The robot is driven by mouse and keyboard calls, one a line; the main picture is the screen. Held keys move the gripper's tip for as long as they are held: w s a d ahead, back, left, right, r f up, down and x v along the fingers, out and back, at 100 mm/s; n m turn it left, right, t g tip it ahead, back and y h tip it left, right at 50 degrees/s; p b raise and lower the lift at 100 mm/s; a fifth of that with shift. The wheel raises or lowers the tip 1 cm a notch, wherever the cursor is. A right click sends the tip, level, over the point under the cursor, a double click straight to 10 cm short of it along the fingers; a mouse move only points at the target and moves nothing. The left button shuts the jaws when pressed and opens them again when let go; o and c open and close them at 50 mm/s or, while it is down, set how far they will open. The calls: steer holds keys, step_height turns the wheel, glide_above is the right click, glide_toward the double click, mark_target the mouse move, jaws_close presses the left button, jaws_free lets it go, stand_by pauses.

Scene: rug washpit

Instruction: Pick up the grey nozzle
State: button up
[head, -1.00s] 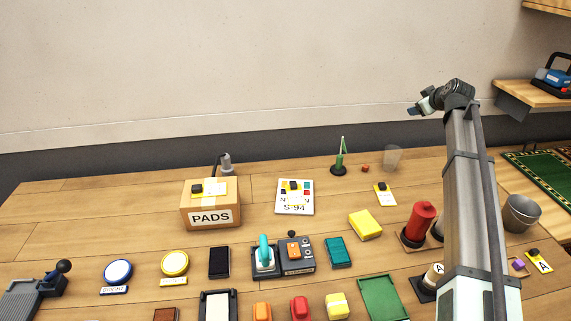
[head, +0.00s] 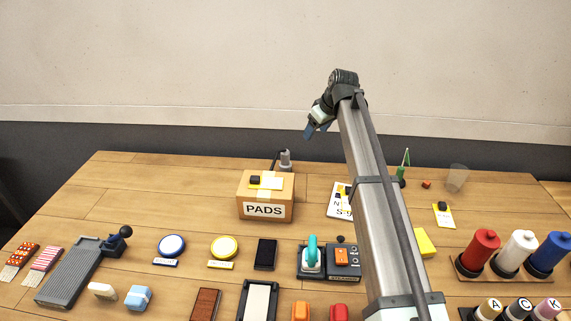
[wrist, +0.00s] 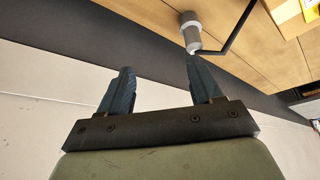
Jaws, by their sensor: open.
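The grey nozzle (head: 285,160) stands at the back of the table, just behind the PADS box, with a thin dark bent rod beside it. In the wrist view the grey nozzle (wrist: 190,32) is at the top, beyond the right fingertip and apart from it as far as I can tell. My gripper (head: 314,131) is up in front of the wall, above and slightly right of the nozzle in the head view. In the wrist view my gripper (wrist: 159,74) has its two dark fingers spread, with nothing between them.
The cardboard PADS box (head: 265,193) stands right in front of the nozzle, with a yellow card and black item on top. A green stand (head: 401,172) and a clear cup (head: 457,177) are farther right. The back left of the table is clear.

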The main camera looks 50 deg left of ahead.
glide_toward(287, 152)
steer(key=shift+g+h, duration=0.3)
steer(key=shift+w+a+x, duration=0.1)
steer(key=shift+x, duration=2)
steer(key=shift+w+a+x, duration=0.1)
steer(key=shift+x, duration=2)
steer(key=shift+w+a+x, duration=0.1)
steer(key=shift+w+x, duration=0.05)
steer(key=shift+x, duration=1.95)
steer(key=shift+r, duration=0.1)
steer(key=shift+c, duration=0.5)
steer(key=c, duration=1)
